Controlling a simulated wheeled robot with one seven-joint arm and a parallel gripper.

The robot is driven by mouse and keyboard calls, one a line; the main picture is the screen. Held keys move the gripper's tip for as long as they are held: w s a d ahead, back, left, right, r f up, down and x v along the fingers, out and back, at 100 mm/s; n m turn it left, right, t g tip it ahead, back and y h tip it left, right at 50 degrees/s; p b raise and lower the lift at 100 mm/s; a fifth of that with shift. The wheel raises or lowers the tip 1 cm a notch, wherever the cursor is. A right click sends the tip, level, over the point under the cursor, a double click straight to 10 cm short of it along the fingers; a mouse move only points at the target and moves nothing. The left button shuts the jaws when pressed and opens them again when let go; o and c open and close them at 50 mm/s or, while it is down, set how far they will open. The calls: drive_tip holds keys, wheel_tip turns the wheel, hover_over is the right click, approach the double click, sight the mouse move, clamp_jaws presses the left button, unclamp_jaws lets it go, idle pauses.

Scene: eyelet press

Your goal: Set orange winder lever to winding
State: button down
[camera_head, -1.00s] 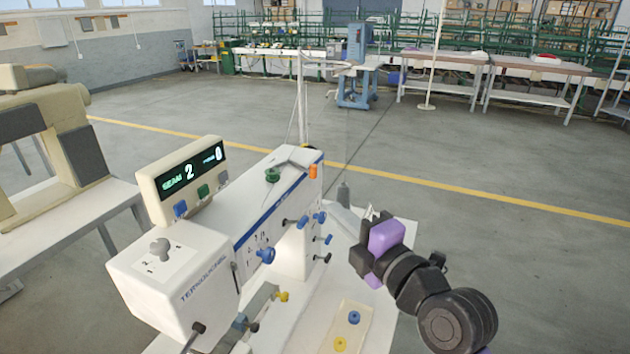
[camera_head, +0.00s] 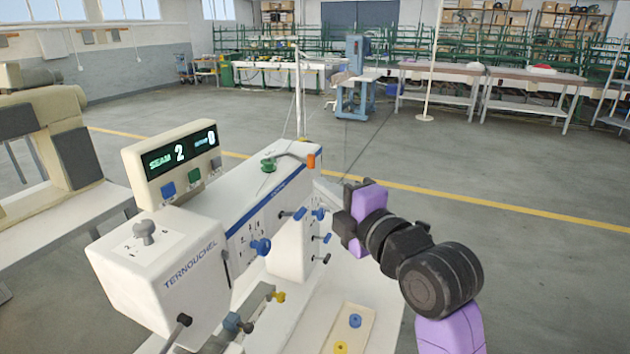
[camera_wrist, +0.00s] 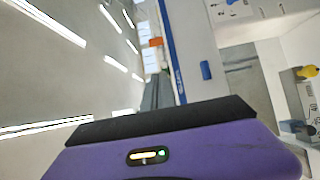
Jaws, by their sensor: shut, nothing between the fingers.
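The orange winder lever (camera_head: 311,161) stands as a small upright tab at the far right end of the white sewing machine (camera_head: 245,232), by the top edge. In the wrist view the orange lever (camera_wrist: 155,42) shows above the gripper's dark edge, beside the blue stripe. My gripper (camera_head: 343,212) is to the right of and below the lever in the head view, apart from it. It is shut and empty; its fingertips are small and dark there. No winding mark is readable near the lever.
Blue knobs (camera_head: 260,247) and dark-stemmed levers stick out of the machine's side near my gripper. A display box (camera_head: 172,164) stands on the machine, and a green spool part (camera_head: 268,165) is on top. A tray (camera_head: 336,331) with blue and yellow bobbins lies below.

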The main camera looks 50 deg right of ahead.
sight(313, 165)
drive_tip(key=w+d+p, duration=0.3)
drive_tip(key=w+d, duration=0.2)
drive_tip(key=w, duration=0.2)
drive_tip(key=shift+w, duration=0.2)
drive_tip(key=b, duration=0.1)
drive_tip(key=d+b, duration=0.1)
drive_tip(key=shift+s+d+f+b, duration=0.15)
drive_tip(key=shift+d+f+b, duration=0.05)
drive_tip(key=shift+f+b, duration=0.15)
drive_tip(key=d+b, duration=0.1)
drive_tip(key=b, duration=0.1)
drive_tip(key=d+b, duration=0.2)
drive_tip(key=shift+d+r, duration=0.3)
drive_tip(key=shift+r, duration=0.05)
